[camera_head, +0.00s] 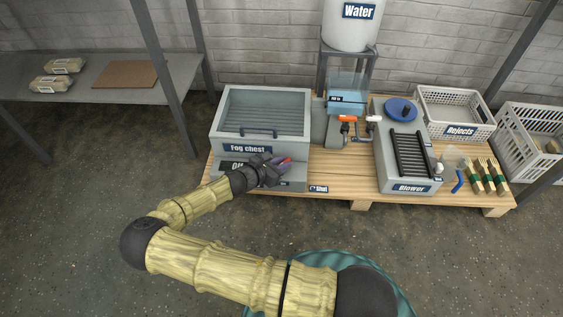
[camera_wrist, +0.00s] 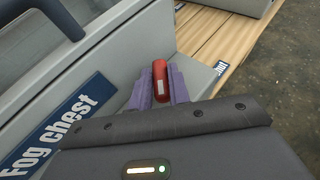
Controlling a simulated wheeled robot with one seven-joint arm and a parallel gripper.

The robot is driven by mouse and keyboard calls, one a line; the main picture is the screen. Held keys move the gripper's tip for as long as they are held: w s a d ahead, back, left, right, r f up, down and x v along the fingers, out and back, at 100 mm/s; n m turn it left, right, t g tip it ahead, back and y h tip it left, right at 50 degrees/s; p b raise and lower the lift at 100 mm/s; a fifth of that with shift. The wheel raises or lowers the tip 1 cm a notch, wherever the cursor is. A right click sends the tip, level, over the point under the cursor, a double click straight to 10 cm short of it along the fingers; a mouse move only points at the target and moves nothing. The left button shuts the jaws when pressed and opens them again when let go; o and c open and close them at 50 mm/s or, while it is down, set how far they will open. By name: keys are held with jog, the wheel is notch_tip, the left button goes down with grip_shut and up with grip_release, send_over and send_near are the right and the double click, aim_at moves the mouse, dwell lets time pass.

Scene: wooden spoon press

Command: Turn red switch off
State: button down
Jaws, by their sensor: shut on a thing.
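The red switch (camera_head: 286,160) is at the front of the grey Fog chest (camera_head: 264,98), toward its right end. In the wrist view the red switch (camera_wrist: 160,78) shows as a rounded red piece with a small pale mark, between two purple fingers. My gripper (camera_head: 281,166) is shut on it, and my gripper (camera_wrist: 158,92) holds it from both sides. The switch's lower part is hidden by the fingers. A dark label (camera_head: 236,166) starting with "O" is partly hidden by my arm.
The chest stands on a wooden pallet (camera_head: 340,180). To its right are a water tank (camera_head: 352,28) on a stand, orange-handled valve (camera_head: 347,118), Blower unit (camera_head: 408,186), Rejects basket (camera_head: 458,108) and several brushes (camera_head: 487,176). A shelf (camera_head: 40,94) is at left. Floor in front is open.

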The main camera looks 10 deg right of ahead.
jog(key=m+g, duration=0.1)
jog(key=m+g+p, duration=0.1)
jog(key=m+g+h+p, duration=0.1)
jog(key=shift+w+r, duration=0.1)
jog(key=shift+w, duration=0.15)
jog(key=shift+w+a+m+g+h+p, duration=0.1)
jog(key=shift+m+g+h+p, duration=0.1)
jog(key=shift+m+g, duration=0.9)
jog(key=shift+w+m+g+h+p, duration=0.1)
jog(key=shift+m+g+h, duration=0.1)
jog(key=shift+m+g, duration=0.85)
jog(key=shift+g, duration=0.35)
jog(key=c, duration=1.3)
grip_release()
jog(key=p+v, duration=0.5)
jog(key=v, duration=1.2)
jog(key=shift+s+a+p, duration=0.1)
jog(key=shift+a+p, duration=0.15)
jog(key=shift+p, duration=0.05)
